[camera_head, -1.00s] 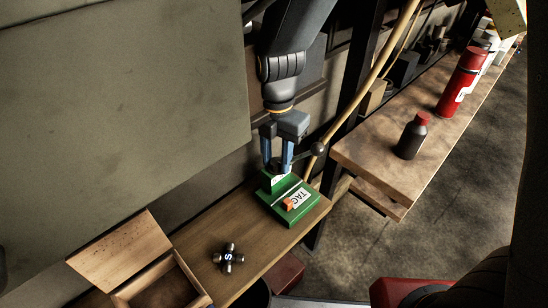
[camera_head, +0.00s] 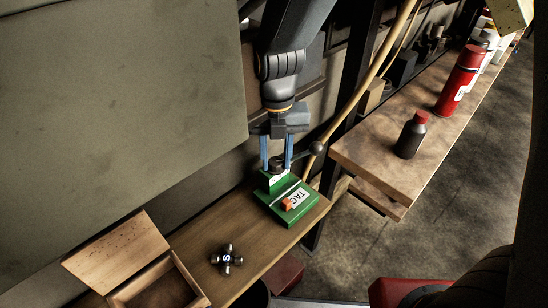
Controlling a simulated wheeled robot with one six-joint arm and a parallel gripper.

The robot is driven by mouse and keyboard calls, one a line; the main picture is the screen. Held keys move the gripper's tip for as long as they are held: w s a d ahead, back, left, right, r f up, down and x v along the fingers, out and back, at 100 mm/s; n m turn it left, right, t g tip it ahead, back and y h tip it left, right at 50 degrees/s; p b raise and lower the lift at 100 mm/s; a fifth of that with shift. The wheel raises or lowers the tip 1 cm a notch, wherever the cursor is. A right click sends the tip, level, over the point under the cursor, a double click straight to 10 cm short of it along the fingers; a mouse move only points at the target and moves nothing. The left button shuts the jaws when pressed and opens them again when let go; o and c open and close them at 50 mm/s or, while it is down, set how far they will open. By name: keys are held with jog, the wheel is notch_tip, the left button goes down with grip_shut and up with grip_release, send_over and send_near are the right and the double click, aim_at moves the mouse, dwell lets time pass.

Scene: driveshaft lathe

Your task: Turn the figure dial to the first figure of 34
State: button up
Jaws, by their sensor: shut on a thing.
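A green tag press (camera_head: 270,196) stands on the wooden bench, with a white plate marked "TAG" (camera_head: 298,198) and a small orange part (camera_head: 287,205) on its front. A dark round dial (camera_head: 277,161) sits on top of its raised rear block. My gripper (camera_head: 276,168) points down over this block, its two blue fingers on the left and right of the dial, shut on it. The figures on the dial are too small to read. A dark lever with a ball end (camera_head: 316,148) shows just right of the fingers.
An open wooden box (camera_head: 120,255) and a metal cross piece marked "S" (camera_head: 226,259) lie left on the bench (camera_head: 205,232). A second bench (camera_head: 375,160) at right holds a dark bottle (camera_head: 410,137) and a red canister (camera_head: 459,82). A large panel (camera_head: 110,90) fills the upper left.

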aim_at(276, 162)
jog(key=shift+w+r, duration=0.1)
jog(key=shift+w, duration=0.1)
jog(key=o, duration=1)
jog(key=shift+o, duration=0.2)
jog(key=shift+r+b, duration=0.95)
jog(key=shift+r, duration=2.95)
